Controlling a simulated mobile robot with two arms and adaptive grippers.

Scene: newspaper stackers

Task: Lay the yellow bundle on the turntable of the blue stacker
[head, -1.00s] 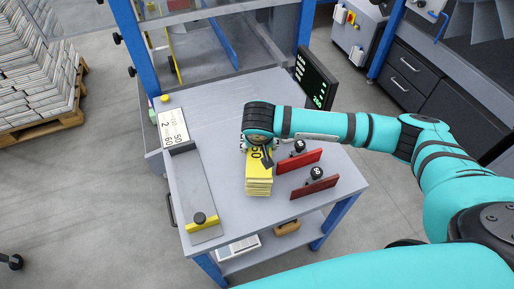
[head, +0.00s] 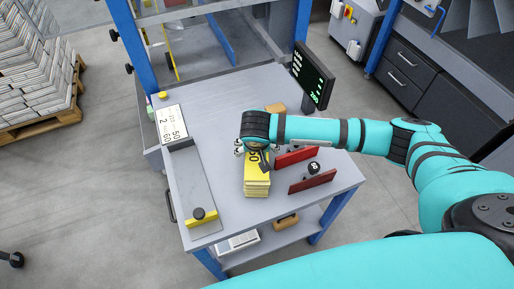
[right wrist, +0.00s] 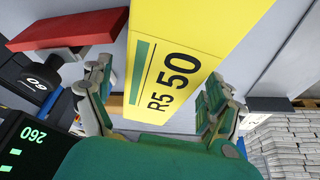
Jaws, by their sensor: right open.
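The yellow bundle (head: 257,186), a stack of flat yellow pieces, lies on the grey worktable (head: 215,105). My right gripper (head: 255,150) is over its far end. In the right wrist view the bundle (right wrist: 195,35), marked "R5 50", shows between the spread fingers of my right gripper (right wrist: 160,80), with gaps at both sides. That gripper is open and holds nothing. The blue stacker (head: 127,40) has blue posts and stands behind the table; I cannot make out its turntable. My left gripper is not in view.
Red plates with black knobs (head: 312,182) stand just right of the bundle. A grey rail with a yellow end stop (head: 202,219) lies to the left. A black display (head: 313,75) stands at the back right. A small brown block (head: 276,108) lies behind my arm.

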